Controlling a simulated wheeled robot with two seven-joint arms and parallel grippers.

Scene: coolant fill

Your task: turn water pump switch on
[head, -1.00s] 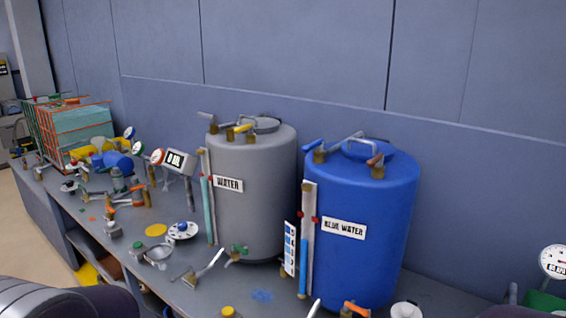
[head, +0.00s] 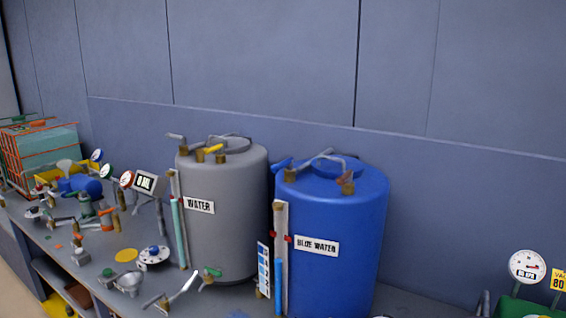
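The grey tank labelled WATER (head: 229,240) stands upright on the bench, left of the blue tank labelled BLUE WATER (head: 345,280). A blue pump-like body (head: 82,185) sits farther back on the left of the bench. Neither of my grippers is in view.
A display box (head: 149,183) stands left of the grey tank. An orange-framed crate (head: 42,150) is at far left. A round gauge (head: 526,267) stands at right, above something green. A wall backs the bench.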

